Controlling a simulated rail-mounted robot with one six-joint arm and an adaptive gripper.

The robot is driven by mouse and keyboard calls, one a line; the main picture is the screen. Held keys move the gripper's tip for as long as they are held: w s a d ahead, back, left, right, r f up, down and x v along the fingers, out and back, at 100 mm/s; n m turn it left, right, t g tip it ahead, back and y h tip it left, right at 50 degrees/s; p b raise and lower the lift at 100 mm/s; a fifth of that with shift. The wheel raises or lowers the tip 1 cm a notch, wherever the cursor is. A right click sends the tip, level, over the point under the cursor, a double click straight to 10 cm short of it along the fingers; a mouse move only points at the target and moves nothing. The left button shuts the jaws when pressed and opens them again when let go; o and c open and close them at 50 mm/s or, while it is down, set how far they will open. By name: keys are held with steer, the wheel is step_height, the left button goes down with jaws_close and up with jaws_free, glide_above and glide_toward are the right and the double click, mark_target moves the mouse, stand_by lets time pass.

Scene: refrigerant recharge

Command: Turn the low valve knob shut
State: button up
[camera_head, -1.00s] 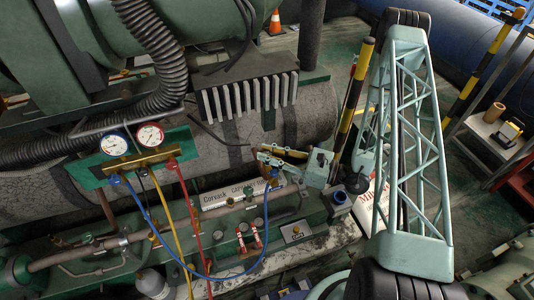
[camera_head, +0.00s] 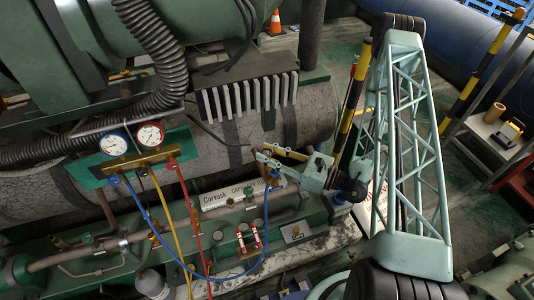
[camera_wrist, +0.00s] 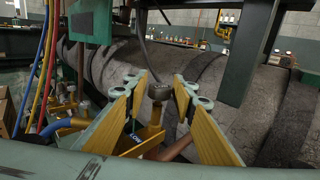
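A dark round knob (camera_wrist: 159,91) stands on a yellow, brass-coloured mount in the wrist view. A small label on the mount (camera_wrist: 131,141) seems to read "LOW". My gripper (camera_wrist: 157,84) is open, with one yellow-padded finger on each side of the knob. Gaps show between the knob and both fingers. In the head view my gripper (camera_head: 260,154) points left above the green machine, to the right of the gauge manifold (camera_head: 141,159). I cannot make out the knob clearly in the head view.
A blue-rimmed gauge (camera_head: 114,144) and a red-rimmed gauge (camera_head: 150,135) sit on the manifold. Blue, yellow and red hoses (camera_head: 193,210) hang from it. A large grey pipe (camera_wrist: 205,78) runs behind the knob. A dark green post (camera_wrist: 249,50) stands at the right.

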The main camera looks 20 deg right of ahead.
steer(key=v, duration=1.2)
stand_by(0.9)
steer(key=shift+o, duration=0.2)
